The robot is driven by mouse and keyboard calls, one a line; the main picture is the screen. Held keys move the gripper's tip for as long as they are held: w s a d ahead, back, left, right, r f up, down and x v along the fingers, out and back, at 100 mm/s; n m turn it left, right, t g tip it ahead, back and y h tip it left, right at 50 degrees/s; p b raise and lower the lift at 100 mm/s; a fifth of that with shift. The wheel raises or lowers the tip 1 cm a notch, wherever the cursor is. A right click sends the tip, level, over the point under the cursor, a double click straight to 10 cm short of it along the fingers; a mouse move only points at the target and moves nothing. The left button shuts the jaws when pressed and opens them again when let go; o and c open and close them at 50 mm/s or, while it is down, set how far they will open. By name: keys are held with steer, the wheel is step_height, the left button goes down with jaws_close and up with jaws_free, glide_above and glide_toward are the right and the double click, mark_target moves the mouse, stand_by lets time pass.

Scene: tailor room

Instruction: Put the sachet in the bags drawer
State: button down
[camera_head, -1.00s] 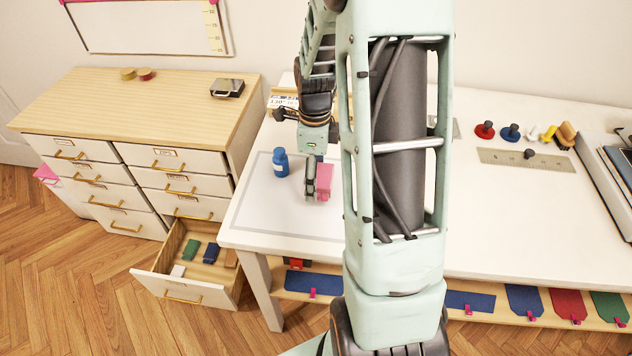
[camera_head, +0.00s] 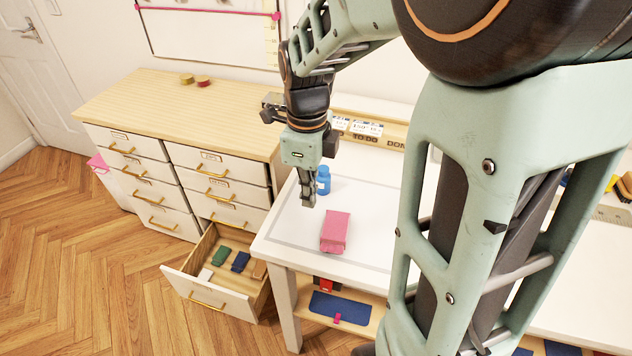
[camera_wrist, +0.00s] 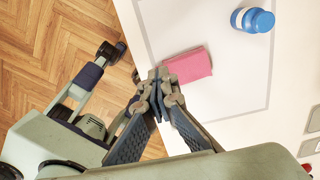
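A pink block-like packet, which looks like the sachet (camera_head: 335,230), lies on the white table near its left front corner. My gripper (camera_head: 307,203) hangs to the left of and behind it in the head view, apart from it. In the wrist view the fingertips (camera_wrist: 157,76) meet beside the left edge of the pink packet (camera_wrist: 190,65), with nothing visible between them. A bottom drawer (camera_head: 207,302) of the wooden cabinet stands open, holding green, blue, white and tan pieces. The drawer labels are too small to read.
A blue bottle (camera_head: 323,180) stands on the table behind the packet. The cabinet (camera_head: 170,100) stands left of the table (camera_head: 290,245), its other drawers shut. A shelf under the table holds a blue piece (camera_head: 340,308). Floor in front of the cabinet is clear.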

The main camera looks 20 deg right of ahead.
steer(key=shift+a+r, duration=0.1)
steer(key=shift+a, duration=0.1)
steer(key=c, duration=2.7)
jaws_free()
steer(key=o, duration=2.1)
steer(key=shift+o, duration=0.2)
